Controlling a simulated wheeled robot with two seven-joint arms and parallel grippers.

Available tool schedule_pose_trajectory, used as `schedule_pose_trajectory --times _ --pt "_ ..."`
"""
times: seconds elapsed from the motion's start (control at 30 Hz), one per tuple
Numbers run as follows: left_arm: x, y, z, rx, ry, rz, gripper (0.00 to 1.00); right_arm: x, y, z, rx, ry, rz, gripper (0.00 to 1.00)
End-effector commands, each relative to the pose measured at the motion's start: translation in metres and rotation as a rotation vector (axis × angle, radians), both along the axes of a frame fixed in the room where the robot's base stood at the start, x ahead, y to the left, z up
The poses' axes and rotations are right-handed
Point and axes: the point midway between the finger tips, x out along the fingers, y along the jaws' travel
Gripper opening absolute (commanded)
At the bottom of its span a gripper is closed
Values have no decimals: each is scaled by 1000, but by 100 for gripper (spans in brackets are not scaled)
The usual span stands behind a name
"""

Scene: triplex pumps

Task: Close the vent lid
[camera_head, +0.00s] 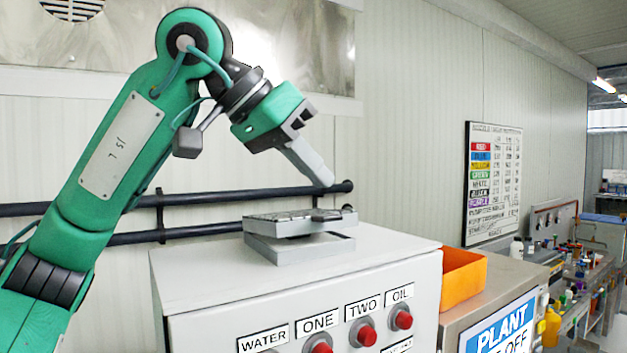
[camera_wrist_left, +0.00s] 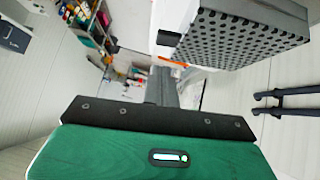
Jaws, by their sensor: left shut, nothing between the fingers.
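The vent lid (camera_head: 285,227) is a grey flat panel on top of the white cabinet. It sits raised above its grey square base (camera_head: 318,249), with a gap between them. A dark handle (camera_head: 326,216) lies at its right end.
The white cabinet (camera_head: 200,277) has red buttons on its front. An orange bin (camera_head: 463,279) stands to its right. Black pipes (camera_head: 235,195) run along the wall behind the vent. A cluttered bench (camera_head: 580,270) is at the far right. The air right of the vent is clear.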

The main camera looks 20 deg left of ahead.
Motion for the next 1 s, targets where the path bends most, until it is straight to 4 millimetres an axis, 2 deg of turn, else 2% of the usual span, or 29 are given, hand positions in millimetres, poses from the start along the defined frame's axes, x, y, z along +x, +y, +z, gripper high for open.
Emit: schedule_pose_trajectory --times 0.1,0.3,0.47,0.7,1.0 --pt "-1 0 -13 1 1 1 0 -6 -1 6 -1 9 1 35" --pt "-3 -2 -27 0 0 1 0 3 2 9 2 -3 1 35" --pt "-3 -2 -30 0 0 1 0 11 7 10 8 -14 1 35" --pt "-3 -2 -30 0 -1 2 0 11 9 9 10 -14 1 35" --pt "-7 -7 -54 -1 1 0 0 6 8 -10 9 -7 1 35"
